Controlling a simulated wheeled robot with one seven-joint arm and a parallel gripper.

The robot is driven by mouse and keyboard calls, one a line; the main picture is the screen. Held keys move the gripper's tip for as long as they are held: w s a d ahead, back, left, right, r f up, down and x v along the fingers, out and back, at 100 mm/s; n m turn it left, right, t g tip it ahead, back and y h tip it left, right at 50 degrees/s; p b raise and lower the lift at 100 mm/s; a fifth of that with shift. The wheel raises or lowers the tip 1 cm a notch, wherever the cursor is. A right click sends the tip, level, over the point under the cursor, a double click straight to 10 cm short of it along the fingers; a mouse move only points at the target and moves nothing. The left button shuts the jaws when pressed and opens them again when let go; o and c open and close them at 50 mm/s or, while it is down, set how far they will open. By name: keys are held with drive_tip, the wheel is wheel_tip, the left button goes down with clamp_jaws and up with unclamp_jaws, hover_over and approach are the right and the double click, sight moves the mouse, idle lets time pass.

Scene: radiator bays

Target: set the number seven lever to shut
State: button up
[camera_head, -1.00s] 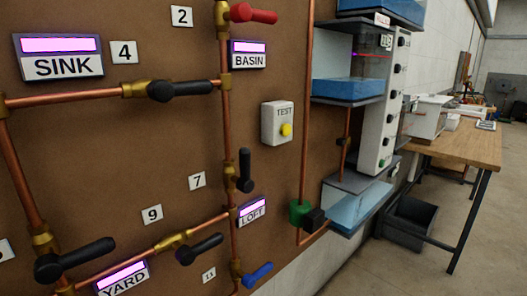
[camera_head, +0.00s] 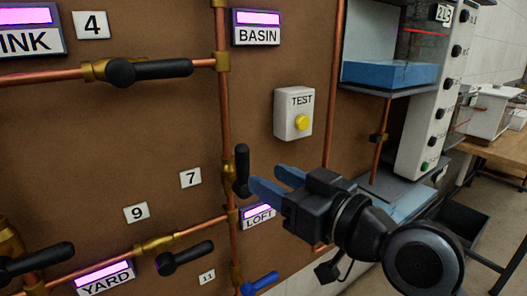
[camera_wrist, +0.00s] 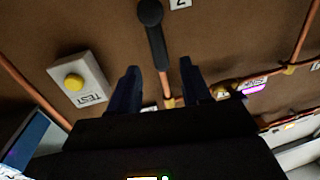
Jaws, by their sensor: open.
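The number seven lever (camera_head: 242,170) is a black handle on a brass valve in the vertical copper pipe, right of the "7" plate (camera_head: 190,178). It stands upright, in line with the pipe. My gripper (camera_head: 270,182) is open, its blue fingers reaching in from the right with their tips close to the lever. In the wrist view the lever (camera_wrist: 154,38) runs between the two fingers of my gripper (camera_wrist: 160,82), its round end beyond them. I cannot tell whether a finger touches it.
The LOFT sign (camera_head: 258,218) sits just below my fingers. A blue lever (camera_head: 260,284) and the black lever by plate 9 (camera_head: 184,258) are lower. The TEST box (camera_head: 294,114) with a yellow button is above.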

sight(247, 156)
drive_tip(key=shift+w+a+r+n+y, duration=0.15)
drive_tip(key=shift+w+a+r+n, duration=0.05)
drive_tip(key=shift+w+r, duration=0.25)
drive_tip(key=shift+w+a+r+n+y, duration=0.2)
drive_tip(key=shift+w+r, duration=0.1)
drive_tip(key=shift+r, duration=0.25)
drive_tip(key=shift+f+p+x, duration=0.1)
drive_tip(key=shift+p+x, duration=0.2)
drive_tip(key=shift+x, duration=1.45)
drive_tip(key=shift+f+p+x, duration=0.15)
drive_tip(key=shift+p+x, duration=0.1)
drive_tip(key=shift+x, duration=1.45)
drive_tip(key=shift+c, duration=0.5)
clamp_jaws()
